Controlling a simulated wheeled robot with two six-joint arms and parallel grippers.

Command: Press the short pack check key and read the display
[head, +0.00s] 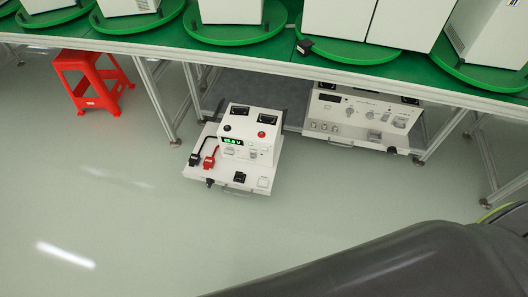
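A white tester box (253,133) stands low beside the bench with its panel facing up toward me. Its small green lit display (233,142) shows digits that look like "55.0 V", but they are too small to read surely. A red round button (261,134) and pale keys (229,151) are on the panel; their labels are too small to tell which is the short pack check key. A red clamp (209,161) and a black clamp (194,160) lie on the tray (262,190) in front. Neither gripper is in view.
A second white instrument (362,116) stands under the green-topped bench (275,55). White cabinets on green turntables (236,30) line the bench. A red stool (92,80) stands at the left. My grey arm link fills the lower right. The floor (120,200) in front is clear.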

